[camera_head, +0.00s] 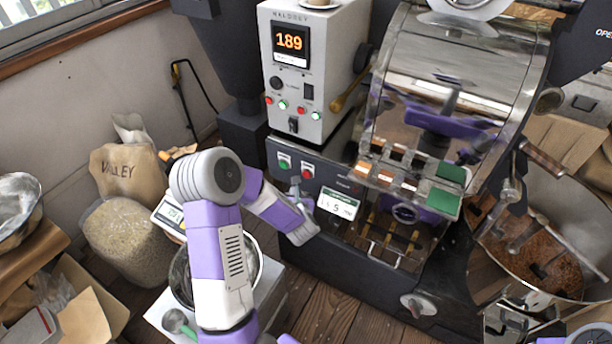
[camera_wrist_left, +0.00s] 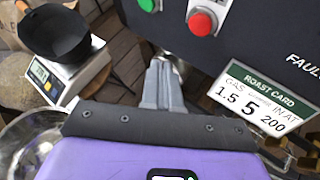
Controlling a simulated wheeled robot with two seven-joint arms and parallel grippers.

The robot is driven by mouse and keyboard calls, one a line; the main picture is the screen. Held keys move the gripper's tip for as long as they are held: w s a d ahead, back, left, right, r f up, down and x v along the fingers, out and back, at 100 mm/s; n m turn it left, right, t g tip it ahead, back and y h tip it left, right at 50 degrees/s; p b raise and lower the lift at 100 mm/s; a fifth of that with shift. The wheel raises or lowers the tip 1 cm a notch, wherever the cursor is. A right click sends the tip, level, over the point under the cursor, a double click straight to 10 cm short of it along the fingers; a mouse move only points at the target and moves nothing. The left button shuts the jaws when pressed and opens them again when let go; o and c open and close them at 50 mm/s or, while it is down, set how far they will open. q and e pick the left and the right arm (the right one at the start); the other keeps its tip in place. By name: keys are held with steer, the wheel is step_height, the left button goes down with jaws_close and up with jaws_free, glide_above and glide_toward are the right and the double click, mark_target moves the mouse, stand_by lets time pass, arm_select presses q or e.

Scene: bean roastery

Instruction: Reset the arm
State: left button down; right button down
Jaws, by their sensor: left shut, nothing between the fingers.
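My left arm reaches in from the bottom of the head view, and its forearm bends toward the roaster's front panel. Whether the fingertips touch the panel I cannot tell. My right gripper is not in view.
The roaster (camera_head: 450,80) with its control box (camera_head: 330,50) reading 189 fills the middle. A cooling tray of beans (camera_head: 545,265) is at the right. A steel bowl (camera_head: 250,262) sits below my left arm. A bean sack (camera_head: 125,240) and a scale (camera_wrist_left: 75,78) stand at the left.

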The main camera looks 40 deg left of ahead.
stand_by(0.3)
arm_select(q)
steer(key=s+d+f+m+g+h+p, duration=0.1)
steer(key=s+d+f+m+h, duration=0.4)
steer(key=d+m, duration=0.55)
steer(key=d+f+m+g+h, duration=0.1)
steer(key=d+f+m+h, duration=0.3)
steer(key=d+f+m, duration=0.45)
steer(key=s+d+f+m+g+h, duration=0.2)
steer(key=s+d+m, duration=0.3)
steer(key=s+m, duration=0.3)
steer(key=s+d+f+m+g+h+p, duration=0.1)
steer(key=s+d+m+g, duration=0.3)
steer(key=m, duration=0.8)
steer(key=s+d, duration=0.2)
steer(key=s, duration=0.2)
steer(key=shift+d+f+m+g+h, duration=0.2)
steer(key=shift+f+m+g+h, duration=0.1)
steer(key=shift+f+h, duration=0.1)
steer(key=shift+w, duration=0.1)
